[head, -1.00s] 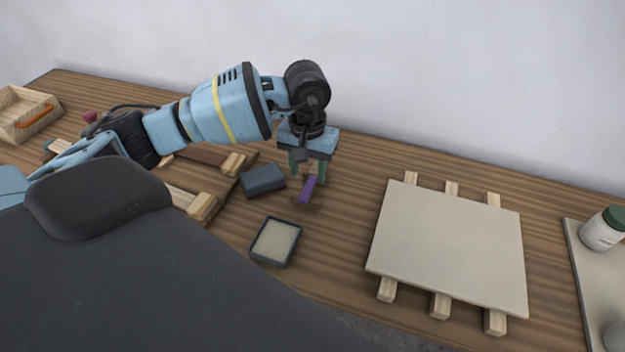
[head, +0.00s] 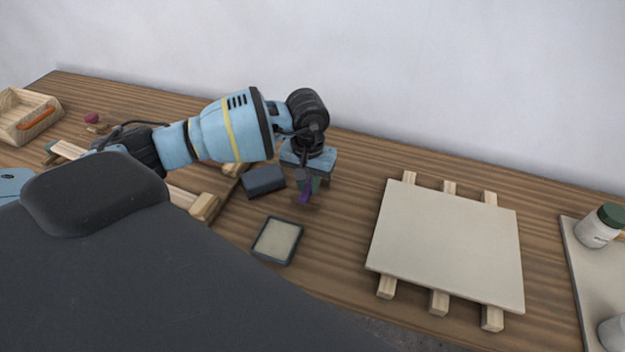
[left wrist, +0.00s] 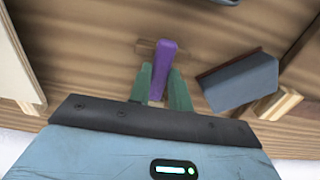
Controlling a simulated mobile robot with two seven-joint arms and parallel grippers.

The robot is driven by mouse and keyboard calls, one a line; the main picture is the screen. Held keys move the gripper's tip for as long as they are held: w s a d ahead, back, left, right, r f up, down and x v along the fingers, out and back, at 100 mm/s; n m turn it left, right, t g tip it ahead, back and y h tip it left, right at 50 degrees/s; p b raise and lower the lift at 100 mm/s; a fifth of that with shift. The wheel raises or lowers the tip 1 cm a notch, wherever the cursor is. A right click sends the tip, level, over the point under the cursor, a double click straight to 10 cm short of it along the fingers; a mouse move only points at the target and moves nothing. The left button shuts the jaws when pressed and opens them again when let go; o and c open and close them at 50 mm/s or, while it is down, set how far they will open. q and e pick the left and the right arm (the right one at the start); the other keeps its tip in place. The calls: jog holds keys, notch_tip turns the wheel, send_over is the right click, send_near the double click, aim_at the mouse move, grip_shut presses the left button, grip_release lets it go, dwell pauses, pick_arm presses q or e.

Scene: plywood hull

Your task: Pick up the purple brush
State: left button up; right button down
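The purple brush (head: 306,196) is at the middle of the bench, below my left gripper (head: 308,186). In the left wrist view the purple brush (left wrist: 164,62) stands out between the two green fingertips, with a wooden part at its far end. The fingers of my left gripper (left wrist: 161,82) are closed in against both sides of the purple part. I cannot tell whether the brush still touches the bench. In the head view the gripper hides part of it. My right gripper is in neither view.
A dark grey block (head: 263,181) lies close to the left of the brush. A shallow dark-rimmed tray (head: 258,249) is nearer me. A pale board (head: 446,245) on wooden strips is to the right. An open wooden box (head: 48,121) stands far left, a green-lidded jar (head: 597,229) far right.

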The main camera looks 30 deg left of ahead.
aim_at(309, 187)
pick_arm(q)
grip_shut()
jog(key=shift+r, duration=0.1)
jog(key=shift+r, duration=0.45)
notch_tip(309, 187, up, 2)
jog(key=shift+r+b, duration=0.25)
jog(key=shift+b, duration=0.05)
jog(key=s+d+r+b, duration=0.1)
jog(key=s+d, duration=0.9)
jog(key=s, duration=0.2)
jog(key=shift+s+r, duration=0.2)
jog(key=shift+s, duration=0.05)
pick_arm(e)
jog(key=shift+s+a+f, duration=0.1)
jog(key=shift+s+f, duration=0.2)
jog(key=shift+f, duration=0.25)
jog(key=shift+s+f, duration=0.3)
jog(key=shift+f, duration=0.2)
pick_arm(q)
jog(key=shift+d, duration=0.1)
